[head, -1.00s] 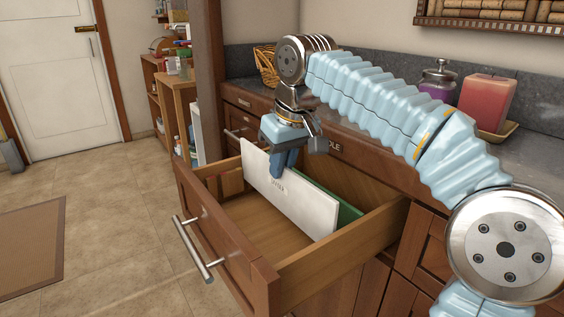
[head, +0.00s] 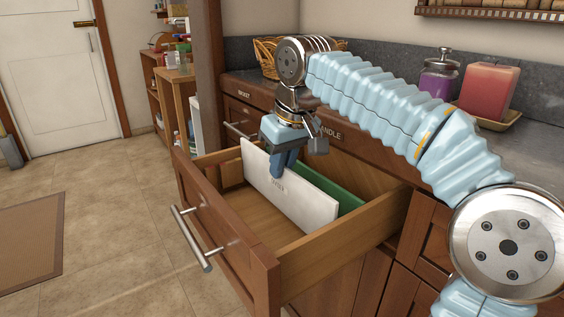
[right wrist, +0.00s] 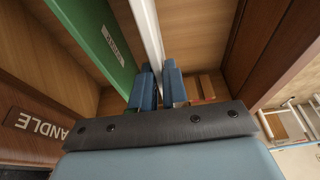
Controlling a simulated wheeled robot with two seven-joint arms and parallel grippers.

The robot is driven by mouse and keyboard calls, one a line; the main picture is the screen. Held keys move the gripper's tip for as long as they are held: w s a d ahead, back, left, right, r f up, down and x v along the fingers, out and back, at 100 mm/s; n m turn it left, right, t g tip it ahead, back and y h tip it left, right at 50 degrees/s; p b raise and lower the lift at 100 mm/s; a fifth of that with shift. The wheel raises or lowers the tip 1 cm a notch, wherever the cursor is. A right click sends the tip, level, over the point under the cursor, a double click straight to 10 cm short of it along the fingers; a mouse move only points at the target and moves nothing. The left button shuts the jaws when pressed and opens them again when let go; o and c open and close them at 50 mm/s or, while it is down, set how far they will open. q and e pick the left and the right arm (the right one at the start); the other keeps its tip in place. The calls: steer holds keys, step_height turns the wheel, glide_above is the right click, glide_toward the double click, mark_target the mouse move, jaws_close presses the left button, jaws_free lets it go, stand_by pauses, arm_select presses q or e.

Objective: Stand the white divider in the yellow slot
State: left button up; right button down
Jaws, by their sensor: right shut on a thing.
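The white divider (head: 290,195) stands upright in the open drawer (head: 345,238), lengthwise between its sides. In the right wrist view the divider (right wrist: 150,35) runs away from between the two blue fingers (right wrist: 158,88). I cannot tell whether its lower edge touches the drawer floor, which is hidden behind it. I cannot make out a yellow slot. My left gripper is not in view.
A green divider (head: 345,198) stands behind the white one, with a gap between them; it also shows in the right wrist view (right wrist: 105,45). The drawer floor (head: 255,212) in front is clear. A purple jar (head: 438,78) and red candle (head: 488,88) stand on the counter.

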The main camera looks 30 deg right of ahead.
steer(key=shift+f+b, duration=1.05)
steer(key=shift+f, duration=0.45)
steer(key=c, duration=1.1)
jaws_free()
steer(key=shift+r, duration=0.15)
steer(key=p+v, duration=0.4)
steer(key=v, duration=0.8)
steer(key=shift+s+r, duration=0.15)
steer(key=shift+r, duration=0.2)
steer(key=shift+s+d+r+p, duration=0.1)
steer(key=shift+s+r+p, duration=0.05)
steer(key=shift+r+p, duration=0.2)
